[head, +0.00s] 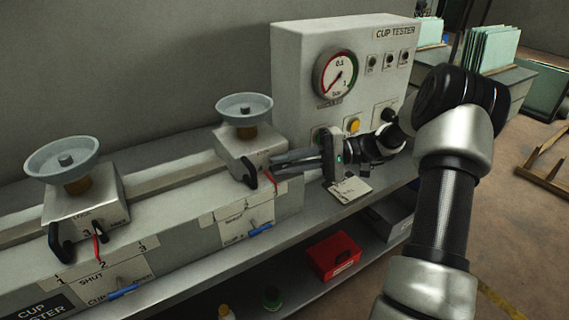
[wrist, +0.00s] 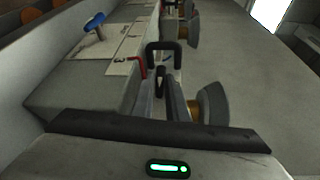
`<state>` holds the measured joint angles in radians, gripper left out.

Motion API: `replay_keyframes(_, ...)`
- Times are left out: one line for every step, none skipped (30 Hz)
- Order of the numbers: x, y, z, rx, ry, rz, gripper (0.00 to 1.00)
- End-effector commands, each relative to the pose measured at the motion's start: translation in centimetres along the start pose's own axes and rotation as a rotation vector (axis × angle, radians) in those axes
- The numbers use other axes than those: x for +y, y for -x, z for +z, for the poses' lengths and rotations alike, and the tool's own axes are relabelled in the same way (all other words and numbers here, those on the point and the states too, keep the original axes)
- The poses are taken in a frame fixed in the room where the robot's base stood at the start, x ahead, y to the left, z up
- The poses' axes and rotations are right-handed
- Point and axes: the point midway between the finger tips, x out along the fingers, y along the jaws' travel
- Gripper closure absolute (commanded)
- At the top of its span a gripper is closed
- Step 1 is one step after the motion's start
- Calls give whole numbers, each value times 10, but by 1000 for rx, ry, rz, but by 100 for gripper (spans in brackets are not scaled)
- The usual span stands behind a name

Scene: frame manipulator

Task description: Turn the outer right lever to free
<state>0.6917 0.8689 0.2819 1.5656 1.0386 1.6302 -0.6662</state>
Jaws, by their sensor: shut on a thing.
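The right station's block (head: 235,150) carries a grey cup (head: 245,109) and has a black loop handle (head: 249,172) at its left front. A red pointer (head: 271,181) hangs from its front right, beside my fingers. My gripper (head: 276,163) reaches in from the right and is shut on a black lever at the block's front. The fingers mostly hide the lever, so its exact angle cannot be told. In the wrist view, my fingertips (wrist: 162,82) are close together, with the black loop (wrist: 163,48) just beyond, the red pointer (wrist: 138,68) left and the cup (wrist: 213,105) right.
A similar left station (head: 88,210) has its own cup, black handle and red pointer. A gauge cabinet (head: 300,70) stands behind my gripper. Blue handles (head: 260,229) stick out from the bench front. A red box (head: 333,255) sits on the lower shelf.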

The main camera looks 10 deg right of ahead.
Motion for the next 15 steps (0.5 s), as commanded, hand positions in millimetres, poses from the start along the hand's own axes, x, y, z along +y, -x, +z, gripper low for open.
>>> replay_keyframes(1,0,0,-4,-7,-13,100)
replay_keyframes(1,0,0,-5,-10,-20,100)
replay_keyframes(1,0,0,-7,-13,-27,100)
replay_keyframes(1,0,0,-8,-15,-31,100)
replay_keyframes(1,0,0,-8,-16,-34,100)
replay_keyframes(1,0,0,-9,-18,-38,100)
replay_keyframes(1,0,0,-10,-18,-40,100)
replay_keyframes(1,0,0,-10,-19,-41,100)
replay_keyframes(1,0,0,-11,-20,-42,100)
replay_keyframes(1,0,0,-11,-20,-43,100)
replay_keyframes(1,0,0,-11,-20,-43,100)
replay_keyframes(1,0,0,-11,-20,-43,100)
replay_keyframes(1,0,0,-11,-20,-43,100)
replay_keyframes(1,-1,0,-11,-20,-43,100)
replay_keyframes(1,-1,0,-11,-20,-43,100)
